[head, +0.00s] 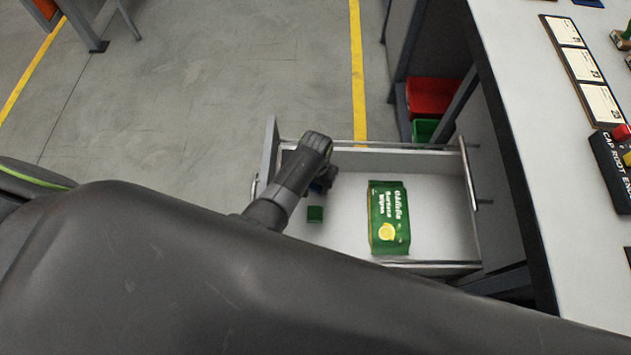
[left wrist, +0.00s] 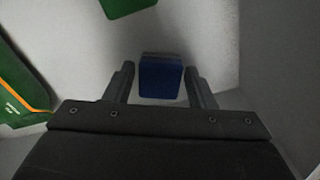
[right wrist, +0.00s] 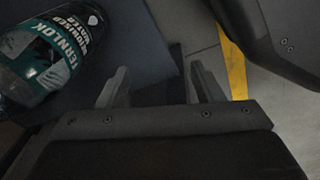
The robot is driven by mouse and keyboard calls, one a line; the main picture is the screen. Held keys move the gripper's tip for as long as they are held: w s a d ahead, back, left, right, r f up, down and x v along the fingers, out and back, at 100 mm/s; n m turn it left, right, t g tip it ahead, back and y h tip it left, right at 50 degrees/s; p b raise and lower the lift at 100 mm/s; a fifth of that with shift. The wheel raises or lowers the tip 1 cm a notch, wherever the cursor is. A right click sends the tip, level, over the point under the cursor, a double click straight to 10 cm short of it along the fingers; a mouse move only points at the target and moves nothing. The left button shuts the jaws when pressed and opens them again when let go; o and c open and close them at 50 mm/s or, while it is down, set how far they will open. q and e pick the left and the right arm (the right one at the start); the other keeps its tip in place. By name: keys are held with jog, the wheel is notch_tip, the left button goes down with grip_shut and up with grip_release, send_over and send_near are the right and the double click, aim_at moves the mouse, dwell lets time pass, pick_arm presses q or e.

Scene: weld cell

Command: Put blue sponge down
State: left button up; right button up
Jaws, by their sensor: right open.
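The blue sponge (left wrist: 160,76) sits between the two fingers of my left gripper (left wrist: 160,72) in the left wrist view. The fingers are close along its sides, and I take them as shut on it. In the head view my left gripper (head: 322,183) reaches down into the open drawer (head: 345,240), at its left part, and mostly hides the sponge. Whether the sponge touches the drawer floor is unclear. My right gripper (right wrist: 160,86) is open and empty in the right wrist view, outside the head view.
A small green block (head: 315,214) and a green wipes pack (head: 389,218) lie in the drawer, near the left gripper. Red (head: 434,97) and green (head: 425,130) bins stand behind it. A white worktop (head: 520,60) is at right. A bottle (right wrist: 65,50) is left of the right gripper.

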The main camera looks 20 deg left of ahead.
pick_arm(q)
jog(key=shift+o, duration=0.9)
jog(key=shift+r, duration=0.1)
jog(key=shift+r, duration=0.25)
notch_tip(320, 180, up, 6)
jog(key=p, duration=0.2)
jog(key=shift+f+p, duration=0.2)
jog(key=shift+p, duration=0.15)
notch_tip(320, 180, up, 6)
jog(key=shift+p, duration=0.8)
pick_arm(e)
jog(key=s, duration=0.3)
jog(key=s+d+f, duration=0.1)
jog(key=shift+s+f, duration=0.1)
jog(key=shift+s, duration=0.25)
